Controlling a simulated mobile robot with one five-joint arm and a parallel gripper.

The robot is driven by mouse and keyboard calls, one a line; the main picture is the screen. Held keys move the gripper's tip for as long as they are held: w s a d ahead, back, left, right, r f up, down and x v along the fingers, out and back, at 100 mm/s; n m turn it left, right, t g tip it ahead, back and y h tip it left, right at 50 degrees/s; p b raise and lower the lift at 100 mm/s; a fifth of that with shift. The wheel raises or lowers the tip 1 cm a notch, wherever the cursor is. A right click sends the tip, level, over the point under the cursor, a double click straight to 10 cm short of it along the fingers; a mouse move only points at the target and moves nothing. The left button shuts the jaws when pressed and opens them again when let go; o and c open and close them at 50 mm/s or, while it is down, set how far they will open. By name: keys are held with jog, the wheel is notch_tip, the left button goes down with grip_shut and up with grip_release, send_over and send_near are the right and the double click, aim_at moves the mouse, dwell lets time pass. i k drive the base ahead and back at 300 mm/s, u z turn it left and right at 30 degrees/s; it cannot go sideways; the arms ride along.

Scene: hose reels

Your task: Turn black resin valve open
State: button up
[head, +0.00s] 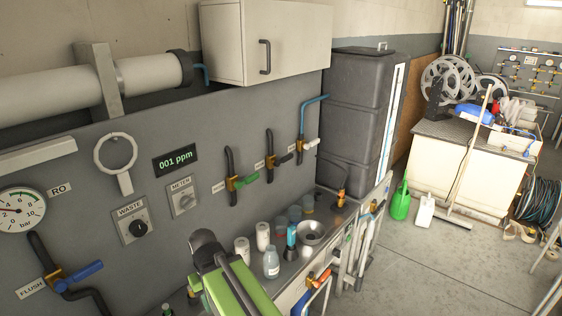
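A valve with a black lever (283,159) sits on the grey wall panel, on the middle of three short dark vertical pipes. Its brass body is at the pipe's lower end, and the lever points sideways to the right, across the pipe. The small label beside it is too small to read. My green and dark arm (235,292) rises from the bottom of the head view, below and left of this valve and apart from it in the picture. I cannot make out gripper fingers in this view.
A green-lever valve (246,179) is to the left and a white-lever valve (310,144) to the right. Bottles (271,262) and a metal funnel (312,233) stand on the counter below. A dark tank (357,115) stands to the right; a cabinet (268,42) hangs above.

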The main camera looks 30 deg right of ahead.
aim_at(276, 163)
jog(key=u, duration=0.1)
jog(key=k, duration=1.7)
jog(key=z, duration=0.65)
jog(key=i, duration=1.65)
jog(key=z, duration=0.05)
